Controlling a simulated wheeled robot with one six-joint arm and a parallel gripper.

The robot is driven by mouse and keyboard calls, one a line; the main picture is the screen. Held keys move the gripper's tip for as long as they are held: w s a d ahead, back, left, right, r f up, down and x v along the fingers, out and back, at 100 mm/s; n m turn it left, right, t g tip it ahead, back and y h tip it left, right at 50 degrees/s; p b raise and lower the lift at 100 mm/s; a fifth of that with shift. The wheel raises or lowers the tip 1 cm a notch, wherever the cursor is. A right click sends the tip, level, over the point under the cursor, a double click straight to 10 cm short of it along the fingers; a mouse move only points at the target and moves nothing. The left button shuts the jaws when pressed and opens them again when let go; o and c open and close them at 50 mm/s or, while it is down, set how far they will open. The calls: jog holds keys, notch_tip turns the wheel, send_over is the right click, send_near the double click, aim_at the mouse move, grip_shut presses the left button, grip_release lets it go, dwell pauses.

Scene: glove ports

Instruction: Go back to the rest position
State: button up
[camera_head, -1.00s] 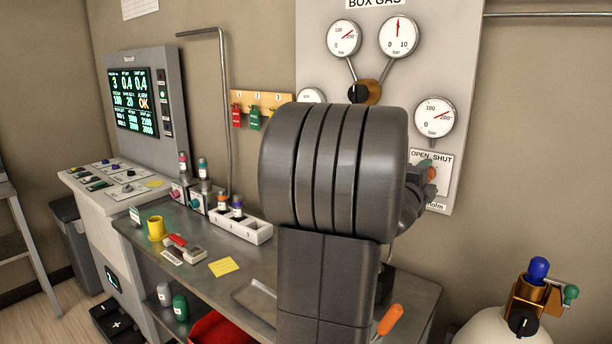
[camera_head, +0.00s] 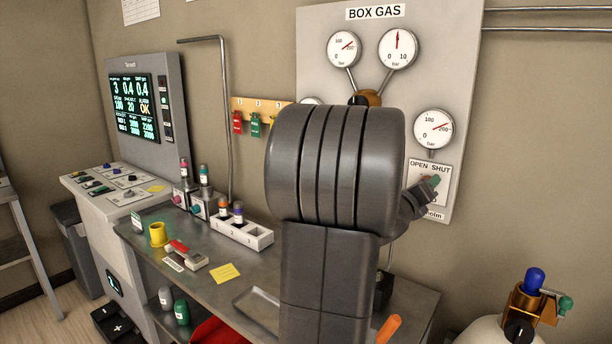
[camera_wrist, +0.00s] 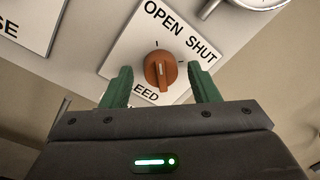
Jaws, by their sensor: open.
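My gripper (camera_wrist: 160,88) is open, with its two green fingers apart on either side of an orange-brown knob (camera_wrist: 160,70) in the wrist view. Nothing is held. I cannot tell whether the fingers reach around the knob or stop short of it. The knob sits on a white OPEN/SHUT plate (camera_wrist: 128,50), and its white line points at the mark beside OPEN. In the head view my gripper (camera_head: 428,188) is small and partly hidden behind my own arm, in front of the plate (camera_head: 420,171) on the gauge board.
The BOX GAS board (camera_head: 465,60) with its gauges is close behind my arm. A metal bench (camera_head: 190,252) holds a yellow cup (camera_head: 158,234) and a white vial rack (camera_head: 255,239). A gas cylinder (camera_head: 490,330) stands at lower right. An orange handle (camera_head: 388,330) shows near the bench edge.

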jog(key=shift+r+m+p, duration=0.1)
jog(key=shift+m+p, duration=2.5)
jog(key=shift+m, duration=0.6)
